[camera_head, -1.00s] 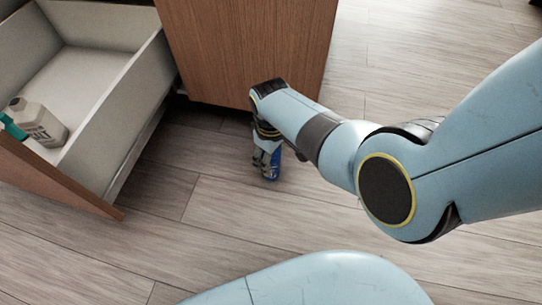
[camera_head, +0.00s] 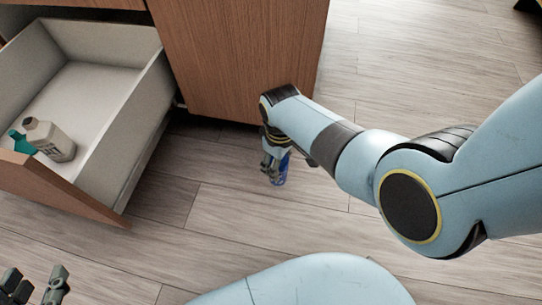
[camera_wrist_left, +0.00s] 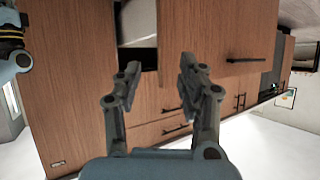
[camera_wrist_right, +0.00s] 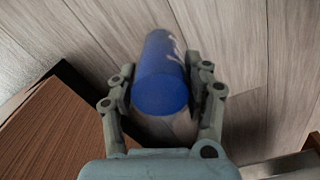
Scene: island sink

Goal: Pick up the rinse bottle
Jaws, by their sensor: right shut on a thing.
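A blue bottle (camera_head: 280,168) is between the fingers of my right gripper (camera_head: 272,165), low beside the cabinet's front corner; the fingers and wrist partly hide it. In the right wrist view the blue bottle (camera_wrist_right: 163,85) shows a round blue end and pale markings, with the fingers of my right gripper (camera_wrist_right: 165,95) shut on its two sides. Whether it touches the floor I cannot tell. My left gripper (camera_head: 35,287) is at the bottom left of the head view, far from the bottle. In the left wrist view (camera_wrist_left: 157,85) its fingers are apart and empty.
An open drawer (camera_head: 125,120) at the left holds a beige bottle (camera_head: 50,140) and a teal item (camera_head: 22,143). A wooden cabinet (camera_head: 235,60) stands right behind my right gripper. The plank floor (camera_head: 420,60) to the right is clear.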

